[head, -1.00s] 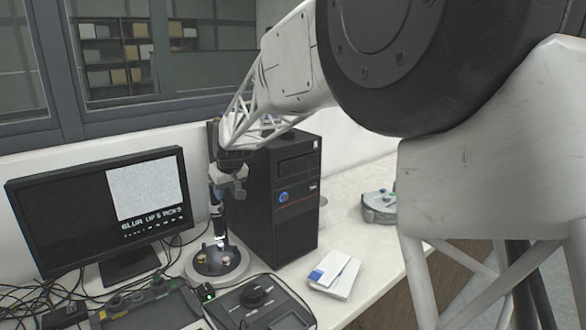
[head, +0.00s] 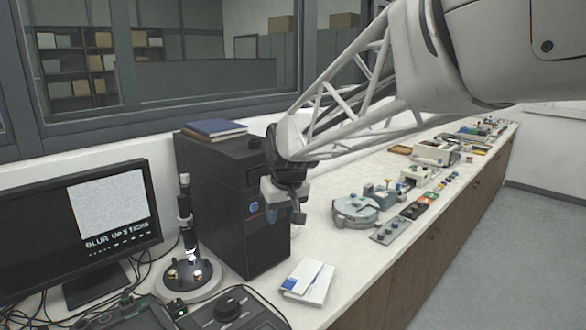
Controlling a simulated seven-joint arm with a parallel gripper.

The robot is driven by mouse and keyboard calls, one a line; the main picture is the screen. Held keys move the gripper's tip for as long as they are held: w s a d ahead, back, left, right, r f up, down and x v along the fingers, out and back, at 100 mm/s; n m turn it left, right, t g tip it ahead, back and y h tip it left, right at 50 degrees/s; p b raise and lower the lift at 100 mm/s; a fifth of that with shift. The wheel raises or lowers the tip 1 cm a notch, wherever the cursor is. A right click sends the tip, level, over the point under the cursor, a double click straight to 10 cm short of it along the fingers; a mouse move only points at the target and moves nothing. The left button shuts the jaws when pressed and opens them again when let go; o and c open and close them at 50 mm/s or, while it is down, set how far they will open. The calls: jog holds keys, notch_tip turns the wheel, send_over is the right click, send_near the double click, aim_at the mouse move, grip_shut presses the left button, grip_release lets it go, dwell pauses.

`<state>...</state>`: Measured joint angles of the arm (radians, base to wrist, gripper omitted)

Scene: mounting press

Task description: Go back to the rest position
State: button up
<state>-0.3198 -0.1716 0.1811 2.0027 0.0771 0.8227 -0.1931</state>
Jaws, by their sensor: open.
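My gripper (head: 287,213) hangs at the end of my white lattice arm in the head view. It is in front of the right part of the black computer tower (head: 215,205), above the bench. It is open, and I see nothing held in it. The fingertips are small and partly dark against the tower.
A monitor (head: 85,225) and a small microscope stand (head: 190,268) are at the left. A white and blue box (head: 308,281) lies in front of the tower. A round grey device (head: 355,212) and several small items line the bench (head: 335,260) to the right.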

jog(key=s+d+f+m, duration=0.2)
jog(key=s+d, duration=0.5)
jog(key=s, duration=0.3)
jog(key=s+d+f+m+h, duration=0.1)
jog(key=s+d+f, duration=0.1)
jog(key=s+d, duration=0.5)
jog(key=s+d+f+m+h, duration=0.1)
jog(key=s+d+f+m, duration=0.1)
jog(key=s+d, duration=0.5)
jog(key=s, duration=0.6)
jog(key=shift+s+d+f+m+g, duration=0.15)
jog(key=shift+f+m+g, duration=0.05)
jog(key=shift+m+g, duration=0.1)
